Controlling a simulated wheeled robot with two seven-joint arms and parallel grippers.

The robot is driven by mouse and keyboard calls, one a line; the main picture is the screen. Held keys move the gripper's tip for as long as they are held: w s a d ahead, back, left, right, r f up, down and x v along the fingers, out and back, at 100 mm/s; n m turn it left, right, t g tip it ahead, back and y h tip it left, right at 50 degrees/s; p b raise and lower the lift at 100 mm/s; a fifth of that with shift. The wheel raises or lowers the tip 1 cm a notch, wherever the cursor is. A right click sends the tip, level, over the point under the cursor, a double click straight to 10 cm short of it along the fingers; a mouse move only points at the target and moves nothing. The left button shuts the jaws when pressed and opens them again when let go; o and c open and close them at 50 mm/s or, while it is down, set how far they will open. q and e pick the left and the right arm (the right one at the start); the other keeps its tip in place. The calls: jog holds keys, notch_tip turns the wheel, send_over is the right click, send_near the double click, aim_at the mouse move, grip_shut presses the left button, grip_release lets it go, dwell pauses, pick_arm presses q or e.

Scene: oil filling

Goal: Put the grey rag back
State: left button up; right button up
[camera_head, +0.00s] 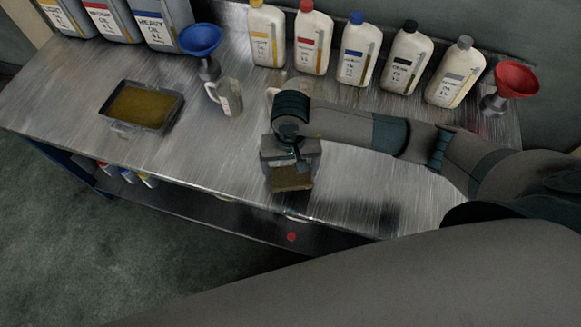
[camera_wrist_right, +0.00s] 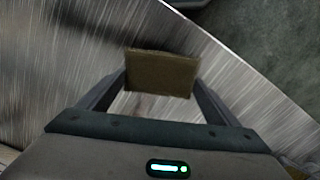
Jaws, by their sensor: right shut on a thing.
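My right gripper (camera_head: 291,166) is over the front edge area of the metal workbench (camera_head: 230,140). It is shut on a flat, brown, rectangular piece (camera_head: 291,179), which looks like a folded rag. In the wrist view, the brown rag (camera_wrist_right: 161,74) spans between the two fingers of the right gripper (camera_wrist_right: 160,85). It looks brown rather than grey, and I cannot make out a separate grey rag. I cannot tell whether it touches the bench top. My left gripper is not in view.
A tray (camera_head: 112,121) with a yellow-brown content lies at left. A clear jug (camera_head: 228,97), a blue funnel (camera_head: 200,40) and a red funnel (camera_head: 516,79) stand on the bench. Several oil bottles (camera_head: 358,52) line the back, large canisters (camera_head: 160,25) the back left. Bench right of the gripper is bare.

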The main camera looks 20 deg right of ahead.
aim_at(290, 173)
jog(key=shift+f, duration=0.2)
jog(key=o, duration=0.8)
jog(key=shift+o, duration=0.2)
jog(key=shift+r, duration=0.15)
jog(key=shift+r, duration=0.25)
notch_tip(290, 173, up, 12)
jog(key=b, duration=0.4)
jog(key=shift+f, duration=0.2)
